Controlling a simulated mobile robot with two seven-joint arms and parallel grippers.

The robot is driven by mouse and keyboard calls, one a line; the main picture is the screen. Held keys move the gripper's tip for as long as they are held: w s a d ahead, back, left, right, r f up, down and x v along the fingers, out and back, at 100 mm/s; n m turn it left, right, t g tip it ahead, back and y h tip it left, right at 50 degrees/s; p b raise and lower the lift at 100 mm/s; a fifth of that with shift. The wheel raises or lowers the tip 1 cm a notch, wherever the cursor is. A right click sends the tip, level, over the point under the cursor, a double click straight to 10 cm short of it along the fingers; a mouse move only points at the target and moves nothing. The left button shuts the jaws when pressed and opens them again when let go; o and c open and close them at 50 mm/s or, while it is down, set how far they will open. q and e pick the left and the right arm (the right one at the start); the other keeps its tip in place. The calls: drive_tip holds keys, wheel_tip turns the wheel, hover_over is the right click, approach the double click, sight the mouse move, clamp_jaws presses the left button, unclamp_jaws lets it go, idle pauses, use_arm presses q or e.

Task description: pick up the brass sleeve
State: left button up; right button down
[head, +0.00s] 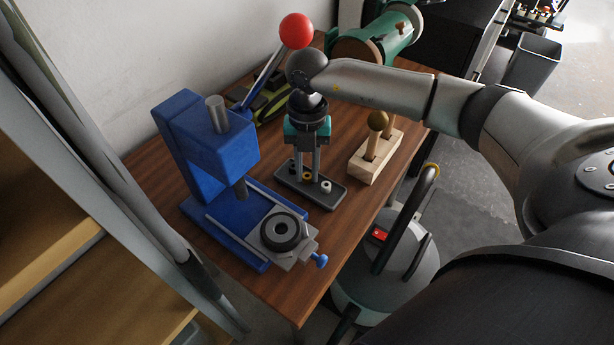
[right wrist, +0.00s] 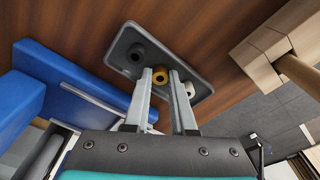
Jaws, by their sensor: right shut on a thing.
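The brass sleeve (head: 307,176) is a small gold ring on a dark tray (head: 313,194) on the workbench. In the right wrist view the brass sleeve (right wrist: 160,74) sits between my fingertips, at the tray's surface; I cannot tell whether it is lifted. My right gripper (head: 308,174) points down over the tray and is shut on the sleeve; it also shows in the right wrist view (right wrist: 160,76). A white sleeve (head: 326,187) and a black sleeve (right wrist: 136,54) stand on either side of it. My left gripper is not in view.
A blue press (head: 215,150) with a black ring (head: 281,231) on its base stands left of the tray. A wooden block with pegs (head: 368,168) is to the right. A green machine (head: 395,35) is at the back. Bare wood (head: 300,280) lies at the front.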

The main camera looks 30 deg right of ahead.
drive_tip(key=shift+r, duration=0.1)
drive_tip(key=shift+r, duration=0.4)
drive_tip(key=shift+r+p, duration=0.35)
drive_tip(key=shift+r, duration=0.05)
wheel_tip(320, 180, up, 9)
drive_tip(key=p, duration=0.3)
wheel_tip(320, 180, up, 8)
drive_tip(key=p, duration=0.2)
hover_over(307, 174)
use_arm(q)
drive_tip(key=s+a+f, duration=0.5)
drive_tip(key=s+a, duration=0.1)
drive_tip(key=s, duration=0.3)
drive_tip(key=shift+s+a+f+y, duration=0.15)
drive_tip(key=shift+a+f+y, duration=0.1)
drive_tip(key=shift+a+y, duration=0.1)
use_arm(e)
drive_tip(key=shift+s+a+r, duration=0.1)
drive_tip(key=shift+r, duration=0.55)
use_arm(q)
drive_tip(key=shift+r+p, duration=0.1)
drive_tip(key=shift+p, duration=0.3)
